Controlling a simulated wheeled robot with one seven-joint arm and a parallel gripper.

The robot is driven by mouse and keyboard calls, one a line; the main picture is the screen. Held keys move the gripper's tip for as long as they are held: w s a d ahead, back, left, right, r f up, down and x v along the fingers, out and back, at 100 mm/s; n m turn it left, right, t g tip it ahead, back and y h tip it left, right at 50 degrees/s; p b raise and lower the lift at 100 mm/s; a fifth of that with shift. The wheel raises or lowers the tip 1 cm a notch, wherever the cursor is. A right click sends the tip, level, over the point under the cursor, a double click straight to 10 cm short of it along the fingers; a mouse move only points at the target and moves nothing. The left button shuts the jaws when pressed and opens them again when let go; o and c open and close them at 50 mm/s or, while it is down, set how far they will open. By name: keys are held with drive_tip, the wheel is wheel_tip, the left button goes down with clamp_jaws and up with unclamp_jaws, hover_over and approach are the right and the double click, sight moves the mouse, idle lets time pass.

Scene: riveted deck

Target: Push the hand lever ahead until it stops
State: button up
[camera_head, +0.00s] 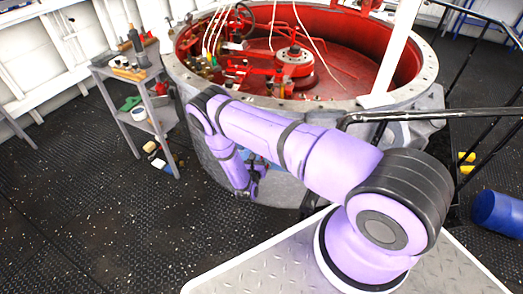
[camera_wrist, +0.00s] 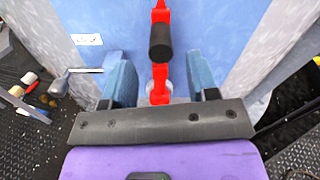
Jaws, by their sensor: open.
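In the wrist view a red hand lever (camera_wrist: 160,84) with a black cylindrical grip (camera_wrist: 161,40) stands in front of a blue panel (camera_wrist: 225,25). My gripper (camera_wrist: 156,60) is open. One blue finger is left of the lever and one is right of it, with a visible gap on each side. I cannot tell how far the grip is from the fingers in depth. In the head view my gripper (camera_head: 249,190) is low by the drum's near side, and the lever cannot be made out there.
A large grey drum with a red interior (camera_head: 340,75) stands ahead. A grey tool cart (camera_head: 150,112) is at left, with small items on the floor beside it. Black railings (camera_head: 480,70) and a blue cylinder (camera_head: 497,212) are at right. The dark deck at lower left is mostly clear.

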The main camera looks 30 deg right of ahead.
drive_tip(key=shift+x, duration=2.7)
drive_tip(key=shift+c, duration=0.3)
clamp_jaws()
